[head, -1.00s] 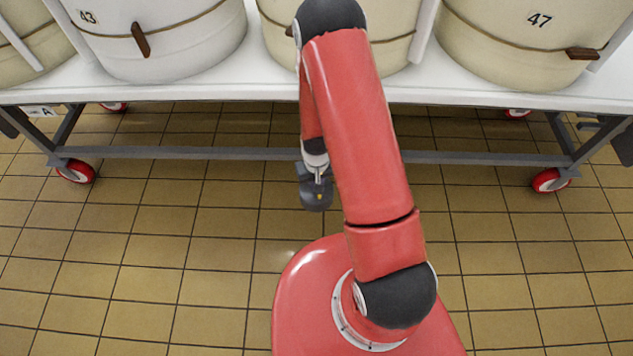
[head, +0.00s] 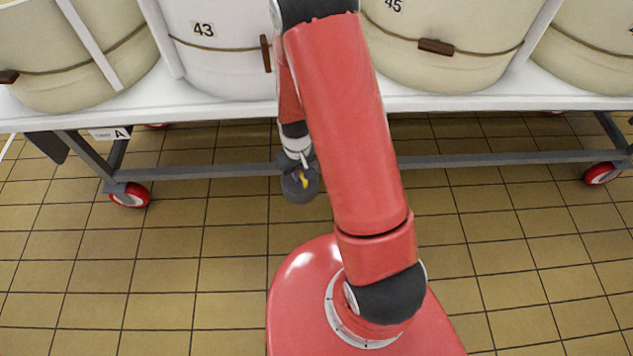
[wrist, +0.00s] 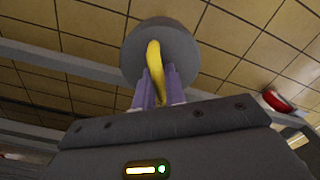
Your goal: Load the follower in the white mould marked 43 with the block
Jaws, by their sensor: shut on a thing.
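The white mould marked 43 (head: 215,60) stands on the white table at the upper left of centre in the head view. Its top and the follower inside it are out of view. My gripper (wrist: 160,92) is shut on the yellow handle of a round grey block (wrist: 175,50). In the head view the block (head: 299,186) hangs in front of the table, below the level of its top, over the tiled floor. My arm hides part of the mould's right side.
The white table (head: 225,113) has a grey frame and red wheels (head: 130,195). Cream moulds stand on both sides, one marked 45 (head: 450,45) on the right and another (head: 75,60) on the left. The tiled floor (head: 180,270) in front is clear.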

